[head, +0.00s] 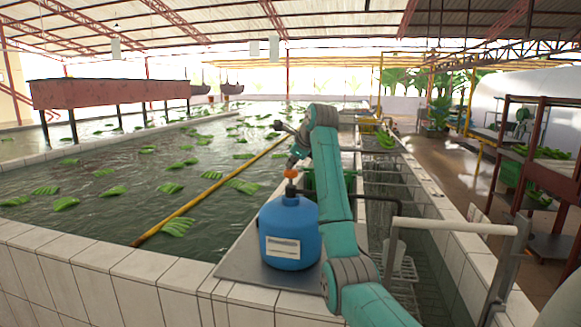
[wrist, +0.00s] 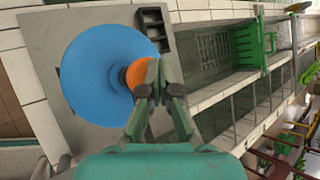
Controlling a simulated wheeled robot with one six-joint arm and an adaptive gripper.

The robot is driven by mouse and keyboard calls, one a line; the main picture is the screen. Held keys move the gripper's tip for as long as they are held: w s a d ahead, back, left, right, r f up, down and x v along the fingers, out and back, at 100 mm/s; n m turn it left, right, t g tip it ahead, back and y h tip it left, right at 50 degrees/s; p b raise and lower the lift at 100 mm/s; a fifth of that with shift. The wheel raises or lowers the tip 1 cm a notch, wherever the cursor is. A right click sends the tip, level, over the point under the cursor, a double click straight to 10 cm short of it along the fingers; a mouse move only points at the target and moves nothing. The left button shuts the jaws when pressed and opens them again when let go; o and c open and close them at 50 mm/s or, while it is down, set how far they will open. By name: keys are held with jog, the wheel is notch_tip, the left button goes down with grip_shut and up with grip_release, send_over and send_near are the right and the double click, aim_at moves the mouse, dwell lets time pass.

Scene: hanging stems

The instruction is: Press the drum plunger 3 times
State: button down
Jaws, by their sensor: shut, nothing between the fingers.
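A blue drum (head: 290,240) with a white label stands upright on a grey metal plate at the pool's near edge. Its orange plunger knob (head: 290,173) sits on top, above a dark neck. My gripper (head: 292,164) points down right over the knob, with its fingers shut and empty. In the wrist view, the drum (wrist: 92,70) is seen from above. The orange knob (wrist: 134,74) is partly hidden behind the fingertips of my gripper (wrist: 152,78). The tips look at or just above the knob; I cannot tell whether they touch it.
The grey plate (head: 240,262) lies on the white tiled wall (head: 130,270). Behind the drum is a green crate (head: 330,183), and a small dark tray (wrist: 153,28) lies beside the drum. A pale metal rail (head: 455,226) stands at right. Pool water with green banana clusters spreads left.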

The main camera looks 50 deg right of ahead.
aim_at(292, 170)
jog(key=shift+f, duration=0.8)
dwell(0.4)
jog(key=shift+r, duration=1.5)
notch_tip(292, 170, up, 6)
dwell(2.0)
jog(key=shift+f, duration=2.95)
